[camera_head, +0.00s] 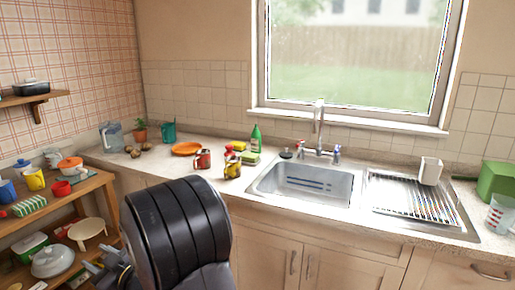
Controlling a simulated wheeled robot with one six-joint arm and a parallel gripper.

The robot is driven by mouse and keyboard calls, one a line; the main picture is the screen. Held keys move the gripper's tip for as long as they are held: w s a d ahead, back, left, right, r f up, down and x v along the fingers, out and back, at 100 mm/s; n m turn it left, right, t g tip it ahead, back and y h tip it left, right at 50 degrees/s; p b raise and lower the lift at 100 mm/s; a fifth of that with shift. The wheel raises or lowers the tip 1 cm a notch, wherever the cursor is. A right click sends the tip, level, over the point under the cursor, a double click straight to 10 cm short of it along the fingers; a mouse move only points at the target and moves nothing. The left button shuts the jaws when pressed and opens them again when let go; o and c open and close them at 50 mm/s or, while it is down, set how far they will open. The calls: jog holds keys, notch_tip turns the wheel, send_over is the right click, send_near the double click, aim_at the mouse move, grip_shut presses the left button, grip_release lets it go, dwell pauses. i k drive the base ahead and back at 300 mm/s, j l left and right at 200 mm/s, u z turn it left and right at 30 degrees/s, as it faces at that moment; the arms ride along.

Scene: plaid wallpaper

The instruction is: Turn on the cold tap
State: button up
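A chrome faucet (319,128) with an upright spout stands behind the sink, under the window. Its handle with a blue mark (337,152) is on the right of the spout, and its handle with a red mark (300,146) is on the left. The handles are too small to tell how far they are turned. My black arm rises in the lower left, well apart from the faucet. Grey mechanical parts at my gripper (108,270) show low beside it, largely hidden by the arm, so its fingers cannot be made out.
The steel sink basin (300,187) looks empty, with a drying rack (412,197) to its right. A green bottle (255,138), a sponge, jars and an orange plate (186,149) stand on the counter left of the sink. Crowded wooden shelves (90,190) stand at far left.

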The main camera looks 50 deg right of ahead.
aim_at(337, 147)
jog(key=z, duration=0.45)
jog(key=i+l+z, duration=0.1)
jog(key=z, duration=0.35)
jog(key=i+z, duration=0.1)
jog(key=z, duration=0.85)
jog(key=i+j+z, duration=0.1)
jog(key=i+z, duration=0.25)
jog(key=i+j+z, duration=0.1)
jog(key=z, duration=0.25)
jog(key=i+j+z, duration=0.3)
jog(key=i+j, duration=0.5)
jog(key=j+z, duration=0.05)
jog(key=j, duration=0.05)
